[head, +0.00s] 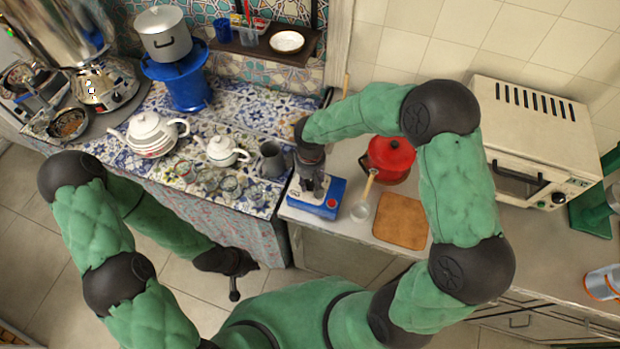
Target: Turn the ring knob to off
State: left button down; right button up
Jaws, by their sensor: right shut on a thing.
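The knob's setting cannot be read. My left gripper (235,284) hangs low over the floor in front of the counter, away from the hot plate. Its fingers are too dark and small to tell if they are open.
A grey mug (272,160) stands left of the hot plate, with white teapots (221,150) beyond. On the right are a red kettle (390,158), a wooden-handled utensil (371,184), a wooden board (401,221) and a white oven (530,140). A samovar (105,85) stands far left.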

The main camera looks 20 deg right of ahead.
aim_at(310, 182)
dwell(0.4)
jog(key=o, duration=1.2)
jog(key=shift+c, duration=0.2)
jog(key=shift+w+r, duration=0.1)
jog(key=shift+r, duration=0.45)
notch_tip(310, 182, up, 11)
jog(key=shift+f, duration=0.15)
